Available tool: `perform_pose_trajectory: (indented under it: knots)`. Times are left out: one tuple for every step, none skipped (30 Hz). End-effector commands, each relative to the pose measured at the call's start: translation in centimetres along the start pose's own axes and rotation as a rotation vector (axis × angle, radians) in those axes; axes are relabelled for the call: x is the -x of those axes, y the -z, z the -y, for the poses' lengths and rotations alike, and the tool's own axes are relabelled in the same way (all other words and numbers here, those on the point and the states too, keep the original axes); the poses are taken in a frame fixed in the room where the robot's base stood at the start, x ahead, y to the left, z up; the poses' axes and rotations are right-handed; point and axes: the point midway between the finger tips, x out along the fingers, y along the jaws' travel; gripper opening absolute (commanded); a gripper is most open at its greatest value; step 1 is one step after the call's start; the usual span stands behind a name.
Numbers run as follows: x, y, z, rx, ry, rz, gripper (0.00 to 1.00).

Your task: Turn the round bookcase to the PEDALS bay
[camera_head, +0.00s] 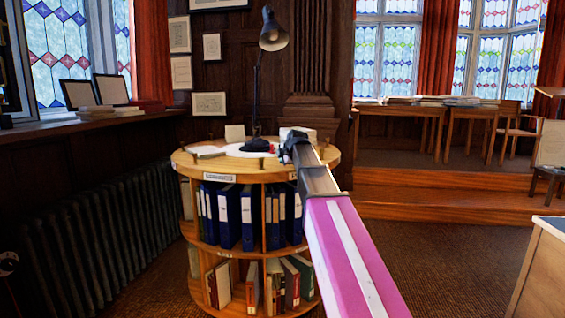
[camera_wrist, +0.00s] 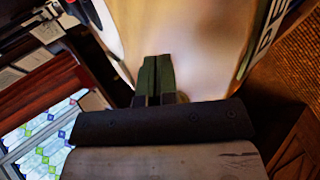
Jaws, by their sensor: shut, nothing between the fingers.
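The round bookcase (camera_head: 220,262) stands in the middle of the head view, a wooden drum with two visible tiers of binders and books. A white label (camera_head: 219,177) is on its top rim facing me; its lettering is too small to read surely. Short brown pegs (camera_head: 262,163) stand near the top's edge. My gripper (camera_head: 285,157) is over the right part of the top. In the wrist view its dark fingers (camera_wrist: 157,76) are together and empty, against the pale wooden top (camera_wrist: 200,40). Whether they touch a peg is hidden.
A black desk lamp (camera_head: 273,35), a white round sheet and papers are on the bookcase top. A radiator (camera_head: 95,235) lies to the left under a sill. Wooden steps (camera_head: 440,205) and tables are behind right. A cabinet (camera_head: 545,270) is at right. Carpet is clear between.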

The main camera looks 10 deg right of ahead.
Motion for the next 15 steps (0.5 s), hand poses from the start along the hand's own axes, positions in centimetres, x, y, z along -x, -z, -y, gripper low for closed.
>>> perform_pose_trajectory:
  knots:
    - [0.1,-0.2,-0.2,0.000,0.000,0.000,0.00]
    - [0.2,-0.3,-0.2,0.000,0.000,0.000,0.00]
    - [0.2,-0.4,-0.3,0.000,0.000,0.000,0.00]
    - [0.3,-0.5,-0.3,0.000,0.000,0.000,0.00]
    - [0.3,-0.5,-0.3,0.000,0.000,0.000,0.00]
    - [0.3,-0.6,-0.4,0.000,0.000,0.000,0.00]
    - [0.4,-0.6,-0.4,0.000,0.000,0.000,0.00]
    - [0.4,-0.5,-0.5,0.000,0.000,0.000,0.00]
    - [0.6,-0.5,-0.7,0.000,0.000,0.000,0.00]
    - [0.7,-0.5,-0.8,0.000,0.000,0.000,0.00]
    - [0.8,-0.6,-1.0,0.000,0.000,0.000,0.00]
    - [1.0,-0.6,-1.3,0.001,-0.001,0.000,0.00]
    - [1.2,-0.6,-1.6,0.001,-0.001,0.000,0.00]
    - [1.4,-0.6,-1.8,0.001,-0.002,0.000,0.00]
    - [1.6,-0.6,-2.1,0.001,-0.002,0.000,0.00]
